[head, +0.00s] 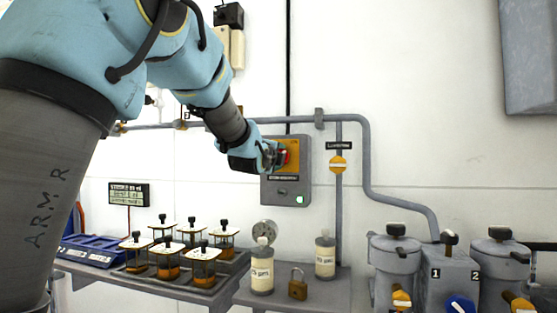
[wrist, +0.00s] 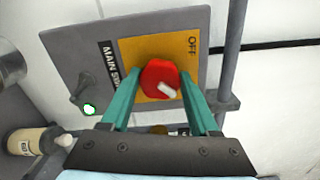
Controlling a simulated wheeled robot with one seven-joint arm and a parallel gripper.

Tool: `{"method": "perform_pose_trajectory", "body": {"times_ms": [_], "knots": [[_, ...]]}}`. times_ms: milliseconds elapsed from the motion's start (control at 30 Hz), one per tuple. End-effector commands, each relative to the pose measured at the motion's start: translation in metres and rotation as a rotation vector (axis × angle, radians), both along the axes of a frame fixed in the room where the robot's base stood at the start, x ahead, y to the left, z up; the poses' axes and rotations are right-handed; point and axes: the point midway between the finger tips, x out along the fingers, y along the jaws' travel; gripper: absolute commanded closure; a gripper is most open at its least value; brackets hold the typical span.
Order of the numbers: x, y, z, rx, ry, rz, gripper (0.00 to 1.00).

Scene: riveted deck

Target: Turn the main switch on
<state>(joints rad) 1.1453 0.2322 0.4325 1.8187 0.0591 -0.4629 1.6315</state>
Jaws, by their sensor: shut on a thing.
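The main switch is a red rotary knob (wrist: 158,74) on an orange plate (wrist: 170,52) of a grey wall box (head: 304,143). In the wrist view the plate bears the word OFF at its upper right. The knob's white mark lies toward the lower right, away from OFF. A green lamp (head: 299,199) on the box is lit; it also shows in the wrist view (wrist: 89,109). My gripper (head: 279,156) is shut on the red knob, a teal finger on either side in the wrist view. The fingers hide part of the plate.
Below the box, a grey shelf holds cream jars (head: 262,272), a brass padlock (head: 298,287) and a tray of lidded jars (head: 203,266). Grey pipes (head: 365,150) run along the wall. Grey canisters (head: 394,262) stand at the lower right.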

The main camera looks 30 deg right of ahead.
Motion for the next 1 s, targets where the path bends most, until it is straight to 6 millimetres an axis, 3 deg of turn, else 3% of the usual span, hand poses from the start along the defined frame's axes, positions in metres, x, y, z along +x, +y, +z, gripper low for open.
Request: {"method": "perform_pose_trajectory", "body": {"times_ms": [267,300,567,867,1000], "knots": [[0.000,0.000,-0.001,0.004,-0.002,-0.001,0.94],[0.000,0.000,-0.001,0.004,-0.002,-0.001,0.38],[0.000,0.000,0.000,0.002,0.000,-0.001,0.09],[-0.002,0.002,0.000,0.001,-0.001,-0.001,0.09],[-0.013,0.011,-0.001,-0.002,0.000,-0.002,0.09]]}}
